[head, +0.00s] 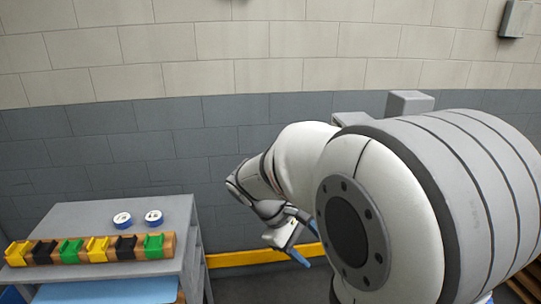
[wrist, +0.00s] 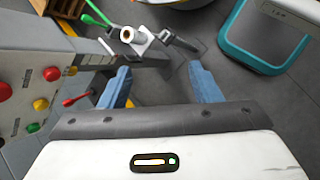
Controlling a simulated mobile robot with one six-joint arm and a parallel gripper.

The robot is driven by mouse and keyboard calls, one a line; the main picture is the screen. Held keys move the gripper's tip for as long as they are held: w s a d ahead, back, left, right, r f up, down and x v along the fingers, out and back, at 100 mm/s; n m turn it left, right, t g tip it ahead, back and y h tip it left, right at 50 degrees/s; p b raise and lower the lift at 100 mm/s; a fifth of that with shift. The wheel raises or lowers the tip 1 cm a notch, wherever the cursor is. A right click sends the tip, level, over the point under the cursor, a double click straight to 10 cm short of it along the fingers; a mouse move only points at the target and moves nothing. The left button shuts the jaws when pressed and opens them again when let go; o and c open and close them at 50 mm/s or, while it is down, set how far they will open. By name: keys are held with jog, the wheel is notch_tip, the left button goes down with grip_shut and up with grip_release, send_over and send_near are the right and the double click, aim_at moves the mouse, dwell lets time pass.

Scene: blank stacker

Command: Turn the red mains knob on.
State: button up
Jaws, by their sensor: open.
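In the wrist view a grey panel (wrist: 35,50) at the left carries round red, yellow and green controls. A lever with a red end (wrist: 70,102) sticks out beside the panel, near my left finger. I cannot tell which red part is the mains knob. My gripper (wrist: 161,86) is open, its blue fingers apart with nothing clearly between them. The panel is right of neither finger. My gripper also shows in the head view (head: 303,243), beyond my arm.
A grey cart (head: 90,212) at the left holds a rack of coloured blocks (head: 90,249) and two blue-and-white rolls (head: 138,218). In the wrist view a teal-trimmed bin (wrist: 262,38) stands right and a green-ended lever (wrist: 95,14) is at the top left.

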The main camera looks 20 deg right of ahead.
jog(key=w+d+r+n+g+h+p, duration=0.1)
jog(key=w+d+r+n+h+p, duration=0.15)
jog(key=w+d+n+h, duration=0.4)
jog(key=w+d+r+n+g+h+p, duration=0.1)
jog(key=w+d+r+h, duration=0.3)
jog(key=w, duration=0.5)
jog(key=p+x, duration=0.1)
jog(key=x, duration=0.7)
jog(key=shift+w+f, duration=0.15)
jog(key=shift+c, duration=0.3)
